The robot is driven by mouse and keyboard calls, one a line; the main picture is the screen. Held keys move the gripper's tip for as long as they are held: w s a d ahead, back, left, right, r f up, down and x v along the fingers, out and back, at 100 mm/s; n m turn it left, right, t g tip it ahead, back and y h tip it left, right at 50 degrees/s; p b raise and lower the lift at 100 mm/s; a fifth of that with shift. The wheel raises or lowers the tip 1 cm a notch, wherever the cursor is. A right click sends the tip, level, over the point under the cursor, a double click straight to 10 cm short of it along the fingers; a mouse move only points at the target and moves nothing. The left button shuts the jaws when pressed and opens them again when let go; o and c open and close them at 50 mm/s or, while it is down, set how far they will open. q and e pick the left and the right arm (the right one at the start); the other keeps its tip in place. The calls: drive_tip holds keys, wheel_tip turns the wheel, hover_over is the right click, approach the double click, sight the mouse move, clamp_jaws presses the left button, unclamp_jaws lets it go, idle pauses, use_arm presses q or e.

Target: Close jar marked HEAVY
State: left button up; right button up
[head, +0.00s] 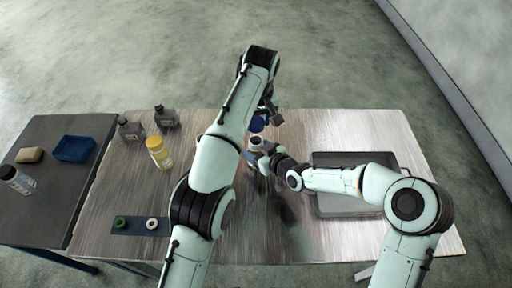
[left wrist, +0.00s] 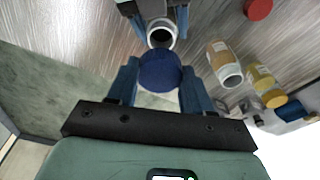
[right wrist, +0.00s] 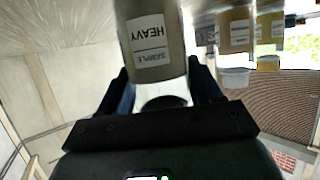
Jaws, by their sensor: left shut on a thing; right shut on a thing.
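The jar marked HEAVY (right wrist: 150,38) stands in the right wrist view with its label facing the camera. My right gripper (head: 264,152) is shut on this jar. The jar's open mouth (left wrist: 162,36) shows in the left wrist view. My left gripper (left wrist: 160,88) is shut on a blue lid (left wrist: 160,70), which also shows in the head view (head: 257,124). The lid is close to the mouth and looks apart from it, covering part of the jar's rim in the left wrist view. Most of the jar is hidden in the head view.
A dark mat (head: 140,225) with two rings lies at front left, a grey tray (head: 340,206) at right. A red lid (left wrist: 258,8) shows in the left wrist view.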

sight(256, 141)
use_arm(q)
drive_tip(key=shift+s+f, duration=0.1)
drive_tip(key=shift+f, duration=2.2)
drive_tip(key=shift+f, duration=0.1)
drive_tip(key=shift+f, duration=0.8)
drive_tip(key=shift+f, duration=0.55)
use_arm(e)
clamp_jaws()
use_arm(q)
drive_tip(key=m, duration=0.3)
drive_tip(key=shift+h, duration=0.3)
drive_tip(key=o, duration=1)
